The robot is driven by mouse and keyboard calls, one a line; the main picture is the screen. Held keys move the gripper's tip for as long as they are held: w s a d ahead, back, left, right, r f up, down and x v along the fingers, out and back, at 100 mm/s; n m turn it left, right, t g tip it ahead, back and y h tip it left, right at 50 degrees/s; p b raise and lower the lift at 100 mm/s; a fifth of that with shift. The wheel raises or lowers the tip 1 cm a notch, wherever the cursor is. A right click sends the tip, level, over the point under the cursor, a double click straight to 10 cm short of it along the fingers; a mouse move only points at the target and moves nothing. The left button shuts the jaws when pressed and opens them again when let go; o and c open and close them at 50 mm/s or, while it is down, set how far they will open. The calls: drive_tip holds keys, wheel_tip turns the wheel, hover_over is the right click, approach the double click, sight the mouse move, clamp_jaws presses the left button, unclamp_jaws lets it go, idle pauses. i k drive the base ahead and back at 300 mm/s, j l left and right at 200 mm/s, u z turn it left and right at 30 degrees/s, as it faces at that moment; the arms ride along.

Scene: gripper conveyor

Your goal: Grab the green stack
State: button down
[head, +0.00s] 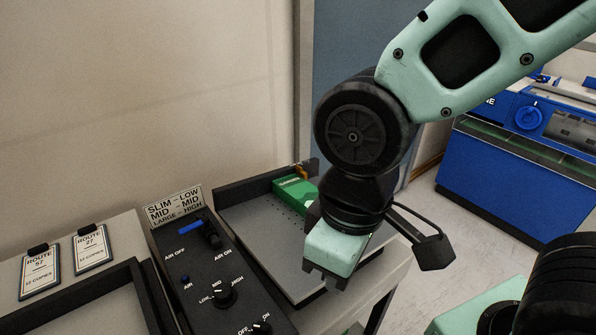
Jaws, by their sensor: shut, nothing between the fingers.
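The green stack (296,194) lies on a grey tray-like bed (259,227) with a dark raised edge, in the middle of the head view. Its right part is hidden behind my arm. My gripper (325,280) hangs in front of the bed, nearer to me than the stack and a little to its right, pointing down. Its fingertips are small and dark, shut with nothing held. The gripper appears apart from the stack.
A black control panel (205,262) with knobs and a size sign (174,207) stands left of the bed. Two route cards (91,247) lie at far left above a dark-rimmed tray (62,300). A blue machine (510,185) stands at right, beyond open floor (455,228).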

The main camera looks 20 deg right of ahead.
sight(296, 191)
drive_tip(key=z, duration=0.1)
drive_tip(key=i+l+u, duration=0.15)
drive_tip(key=l+u, duration=0.2)
drive_tip(key=l, duration=0.35)
drive_tip(key=l+u, duration=0.3)
drive_tip(key=l, duration=0.4)
drive_tip(key=i, duration=0.05)
